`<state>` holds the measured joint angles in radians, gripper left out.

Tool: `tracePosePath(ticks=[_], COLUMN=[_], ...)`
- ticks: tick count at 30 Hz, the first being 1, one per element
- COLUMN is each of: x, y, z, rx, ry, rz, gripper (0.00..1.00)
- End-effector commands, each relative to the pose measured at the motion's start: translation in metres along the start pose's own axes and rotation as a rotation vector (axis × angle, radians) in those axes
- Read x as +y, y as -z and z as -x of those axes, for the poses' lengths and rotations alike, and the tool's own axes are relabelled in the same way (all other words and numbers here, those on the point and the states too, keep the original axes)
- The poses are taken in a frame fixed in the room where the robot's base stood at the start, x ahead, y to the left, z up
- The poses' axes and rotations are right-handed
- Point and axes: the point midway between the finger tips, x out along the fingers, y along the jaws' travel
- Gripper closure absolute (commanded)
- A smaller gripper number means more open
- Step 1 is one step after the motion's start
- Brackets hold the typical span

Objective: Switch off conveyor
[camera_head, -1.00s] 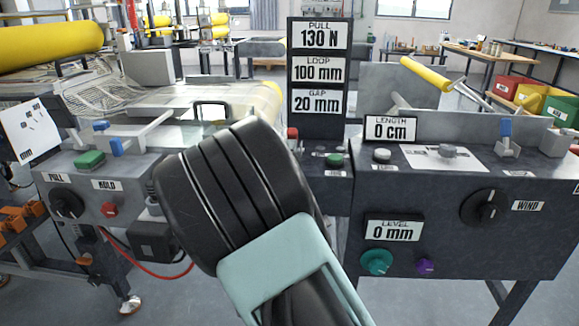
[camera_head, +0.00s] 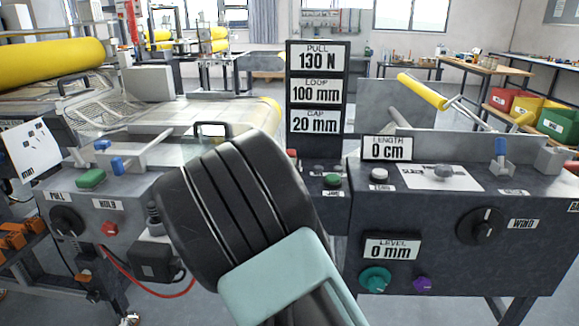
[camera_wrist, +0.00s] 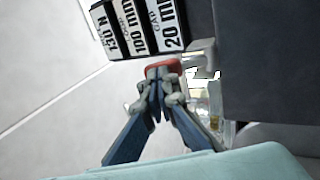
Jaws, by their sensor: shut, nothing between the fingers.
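A red button (camera_head: 291,155) sits at the back left of the middle control panel, partly hidden behind my arm in the head view. In the wrist view a red button (camera_wrist: 165,65) lies just beyond my fingertips, partly covered by them; I cannot tell whether they touch it. My gripper (camera_wrist: 157,88) is shut and empty. In the head view my dark forearm hides the fingers. A green button (camera_head: 332,181) sits to the right on the same panel. No conveyor label is readable.
A display post (camera_head: 317,90) reading 130 N, 100 mm and 20 mm rises behind the panel. At right stands a console (camera_head: 440,240) with a WIND knob (camera_head: 482,226). At left, another machine has a green button (camera_head: 91,178) and a red button (camera_head: 109,229).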

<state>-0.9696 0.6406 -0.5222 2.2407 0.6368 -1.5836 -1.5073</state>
Motion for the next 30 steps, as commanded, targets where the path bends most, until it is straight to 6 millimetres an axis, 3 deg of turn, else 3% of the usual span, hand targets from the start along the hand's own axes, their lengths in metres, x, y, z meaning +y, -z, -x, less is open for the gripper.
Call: tracePosePath(ticks=[14, 30], x=[0.011, 0.022], y=[0.0, -0.001], z=[-0.01, -0.037], rx=[0.0, -0.002], ry=[0.097, 0.411], rz=[0.0, -0.001], gripper=[1.0, 1.0])
